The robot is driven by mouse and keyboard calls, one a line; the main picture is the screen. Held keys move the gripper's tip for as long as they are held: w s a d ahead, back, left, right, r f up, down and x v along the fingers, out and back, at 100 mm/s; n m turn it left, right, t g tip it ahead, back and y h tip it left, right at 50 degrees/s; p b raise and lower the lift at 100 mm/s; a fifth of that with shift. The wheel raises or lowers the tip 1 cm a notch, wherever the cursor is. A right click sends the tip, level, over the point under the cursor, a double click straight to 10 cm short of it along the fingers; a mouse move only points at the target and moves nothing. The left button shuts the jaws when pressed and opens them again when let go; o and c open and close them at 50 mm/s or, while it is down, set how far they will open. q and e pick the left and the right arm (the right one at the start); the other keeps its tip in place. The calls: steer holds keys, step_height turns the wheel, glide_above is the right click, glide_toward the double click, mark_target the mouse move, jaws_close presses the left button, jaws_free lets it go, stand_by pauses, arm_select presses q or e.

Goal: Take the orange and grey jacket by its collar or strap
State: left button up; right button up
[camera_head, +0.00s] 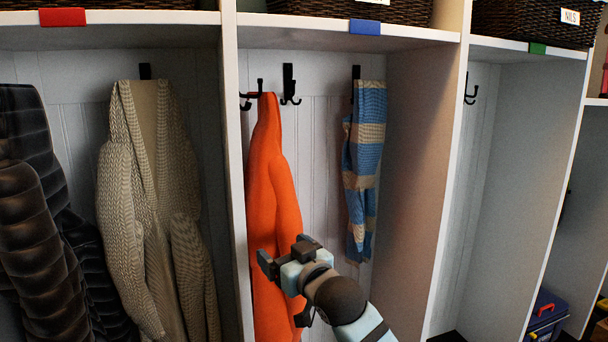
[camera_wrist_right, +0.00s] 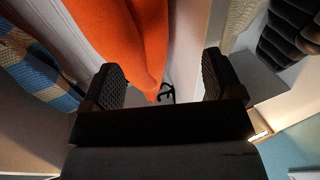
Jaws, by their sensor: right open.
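The orange jacket (camera_head: 272,180) hangs from a black hook (camera_head: 250,94) at the left of the middle cubby, narrow at the top and wider below. I see no grey on it. Its collar or strap is not clear at this size. My right gripper (camera_head: 284,254) is in front of the jacket's lower part, well below the hook, and covers some of it. In the right wrist view the gripper (camera_wrist_right: 165,82) is open, its two dark fingers apart. The orange jacket (camera_wrist_right: 125,35) shows beyond and between the fingers, not clearly held. My left gripper is not in view.
A blue and tan striped scarf (camera_head: 366,150) hangs at the cubby's right. An empty double hook (camera_head: 289,85) is between. White dividers (camera_head: 236,180) flank the cubby. A beige cardigan (camera_head: 150,200) and dark puffer jacket (camera_head: 40,210) hang at left. The right cubby's upper part is clear.

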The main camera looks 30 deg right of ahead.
step_height(320, 180, up, 18)
steer(key=s+d+m+t+h, duration=0.2)
steer(key=d+t, duration=0.1)
steer(key=shift+p+x, duration=1)
steer(key=shift+x, duration=4.85)
steer(key=shift+a+f, duration=0.1)
steer(key=shift+f, duration=0.05)
steer(key=shift+c, duration=0.4)
jaws_close()
steer(key=c, duration=1.5)
jaws_free()
